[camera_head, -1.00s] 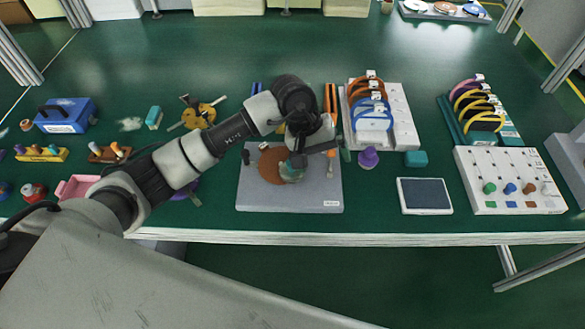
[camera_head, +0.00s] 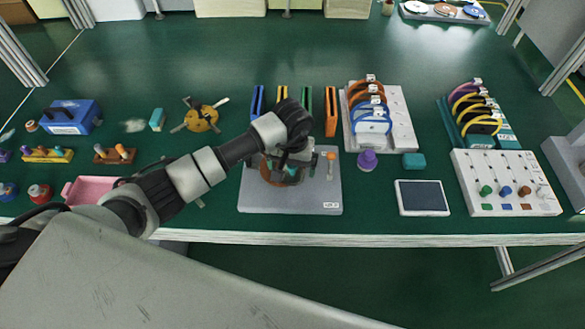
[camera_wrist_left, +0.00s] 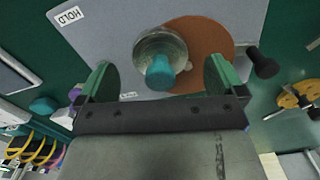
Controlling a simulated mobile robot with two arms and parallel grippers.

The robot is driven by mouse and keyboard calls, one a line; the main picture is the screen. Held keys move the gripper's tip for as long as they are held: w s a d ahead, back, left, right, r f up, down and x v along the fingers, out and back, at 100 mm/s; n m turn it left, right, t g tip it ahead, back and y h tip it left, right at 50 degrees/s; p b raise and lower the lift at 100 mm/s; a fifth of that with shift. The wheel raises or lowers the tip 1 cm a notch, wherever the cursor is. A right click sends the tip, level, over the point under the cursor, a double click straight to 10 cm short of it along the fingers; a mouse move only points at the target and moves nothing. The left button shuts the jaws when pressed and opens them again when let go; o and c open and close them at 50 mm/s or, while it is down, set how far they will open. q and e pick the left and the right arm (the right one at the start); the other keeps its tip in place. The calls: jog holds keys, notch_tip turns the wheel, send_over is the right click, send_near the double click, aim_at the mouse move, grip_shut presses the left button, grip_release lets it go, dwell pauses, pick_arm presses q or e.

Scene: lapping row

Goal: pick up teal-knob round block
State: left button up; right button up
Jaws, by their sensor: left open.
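The teal-knob round block (camera_wrist_left: 160,60) is a grey metal disc with a teal knob on top. It stands on the brown round plate (camera_wrist_left: 205,45) of a grey board marked HOLD (camera_head: 318,207). My left gripper (camera_wrist_left: 160,80) is open, with its two green-padded fingers on either side of the knob in the left wrist view. The fingers look apart from the block; the height gap is hard to tell. In the head view my left gripper (camera_head: 288,172) is over the board and mostly hides the block. My right gripper is not in view.
An orange-topped peg (camera_head: 330,165) stands on the board's right side. A purple knobbed piece (camera_head: 367,160), a teal block (camera_head: 413,160) and a dark-screened tablet (camera_head: 422,197) lie to the right. Upright coloured slotted pieces (camera_head: 330,112) stand behind. A pink tray (camera_head: 90,190) is at left.

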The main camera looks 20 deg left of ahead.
pick_arm(q)
jog(key=shift+f, duration=1.1)
jog(key=c, duration=1.1)
jog(key=shift+c, duration=0.9)
jog(key=shift+r, duration=0.2)
